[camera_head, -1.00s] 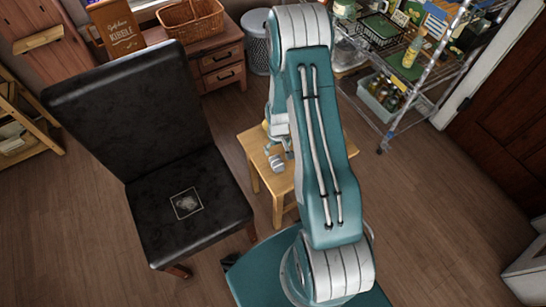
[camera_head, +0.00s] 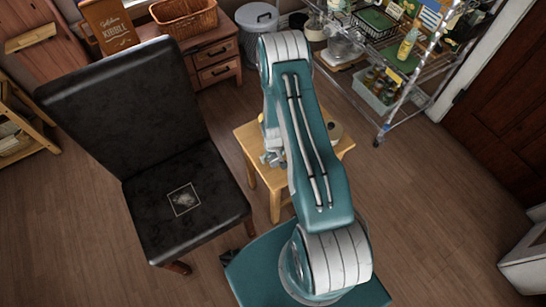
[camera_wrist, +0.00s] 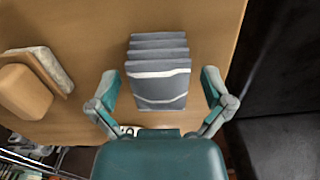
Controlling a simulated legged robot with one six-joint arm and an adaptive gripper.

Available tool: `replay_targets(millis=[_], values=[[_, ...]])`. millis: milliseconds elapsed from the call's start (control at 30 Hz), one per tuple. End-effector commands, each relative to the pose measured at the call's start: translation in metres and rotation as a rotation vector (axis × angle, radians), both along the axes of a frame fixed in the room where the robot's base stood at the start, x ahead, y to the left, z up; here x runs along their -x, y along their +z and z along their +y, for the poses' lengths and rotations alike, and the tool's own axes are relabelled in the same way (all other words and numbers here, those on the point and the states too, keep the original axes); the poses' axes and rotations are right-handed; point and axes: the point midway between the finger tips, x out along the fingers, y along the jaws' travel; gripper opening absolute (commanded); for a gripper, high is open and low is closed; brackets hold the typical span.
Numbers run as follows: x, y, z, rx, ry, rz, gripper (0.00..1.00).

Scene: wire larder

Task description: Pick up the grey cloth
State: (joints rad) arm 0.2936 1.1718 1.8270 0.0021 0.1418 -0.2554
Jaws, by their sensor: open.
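The grey cloth (camera_wrist: 158,88) lies folded in layers on the small wooden table (camera_wrist: 215,18), with a pale stripe across it, in the wrist view. My gripper (camera_wrist: 160,78) is open and empty, one finger to the left of the cloth's near end and one to the right. I cannot tell how high the fingers are above the table. In the head view my arm hides the cloth, and only part of my gripper (camera_head: 272,158) shows over the wooden table (camera_head: 270,178).
A tan block and pale pad (camera_wrist: 30,85) lie left of the cloth in the wrist view. A black chair (camera_head: 175,195) stands left of the table in the head view. A wire shelf (camera_head: 385,110) with jars and bottles stands at the right. Floor shows between.

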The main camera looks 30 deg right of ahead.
Motion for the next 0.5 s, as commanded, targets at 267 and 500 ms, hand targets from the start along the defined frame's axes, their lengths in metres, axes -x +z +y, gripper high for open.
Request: replay_targets(millis=[267, 500], values=[[0.0001, 0.0003, 0.0001, 0.0, 0.0, 0.0, 0.24], [0.0002, -0.0004, 0.0002, 0.0, 0.0, 0.001, 0.11]])
